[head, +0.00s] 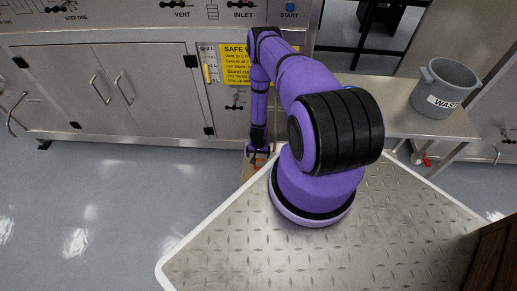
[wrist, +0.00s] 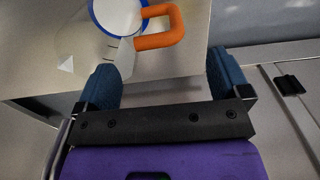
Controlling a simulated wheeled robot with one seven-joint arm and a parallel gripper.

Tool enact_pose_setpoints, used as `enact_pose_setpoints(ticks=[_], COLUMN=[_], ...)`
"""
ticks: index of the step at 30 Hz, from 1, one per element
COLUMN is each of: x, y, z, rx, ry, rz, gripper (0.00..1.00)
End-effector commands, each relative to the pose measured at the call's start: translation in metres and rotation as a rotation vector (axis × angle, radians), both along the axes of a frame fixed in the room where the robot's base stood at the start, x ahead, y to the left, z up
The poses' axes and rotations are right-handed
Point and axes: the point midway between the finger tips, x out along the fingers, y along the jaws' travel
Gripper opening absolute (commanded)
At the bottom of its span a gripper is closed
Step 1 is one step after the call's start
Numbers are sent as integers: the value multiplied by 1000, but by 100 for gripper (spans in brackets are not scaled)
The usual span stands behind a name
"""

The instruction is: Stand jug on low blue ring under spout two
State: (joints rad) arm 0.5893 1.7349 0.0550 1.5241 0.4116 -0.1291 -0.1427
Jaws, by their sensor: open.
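The jug (wrist: 116,16) is at the top of the wrist view, cut off by the frame edge. It has a pale inside, a blue rim and an orange handle (wrist: 160,28) pointing right. It stands on a light beige surface (wrist: 188,60). My gripper (wrist: 165,78) is open, its two blue fingers apart, with nothing between them. The handle lies just beyond the fingertips. In the head view my gripper (head: 258,154) is low by the cabinet front, largely hidden, with a small orange patch beside it. I cannot make out the low blue ring or spout two.
A steel cabinet front (head: 150,85) with labelled valves runs along the back. A yellow safety sign (head: 232,65) is partly behind my arm. A grey waste bucket (head: 446,88) stands on a bench at right. Open floor (head: 95,205) lies to the left.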

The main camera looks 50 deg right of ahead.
Motion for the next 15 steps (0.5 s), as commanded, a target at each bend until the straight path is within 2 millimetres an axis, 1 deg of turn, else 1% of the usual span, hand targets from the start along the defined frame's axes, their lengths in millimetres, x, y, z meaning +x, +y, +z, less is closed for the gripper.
enact_pose_setpoints(ticks=[1, 6, 9, 15], x=[1, 0, 0, 0], y=[-1, -1, -1, 0], z=[10, 34, 43, 51], rx=[-1, 0, 0, 0], ry=[-1, 0, 0, 0], rz=[0, -1, -2, -1], gripper=[95, 95, 95, 95])
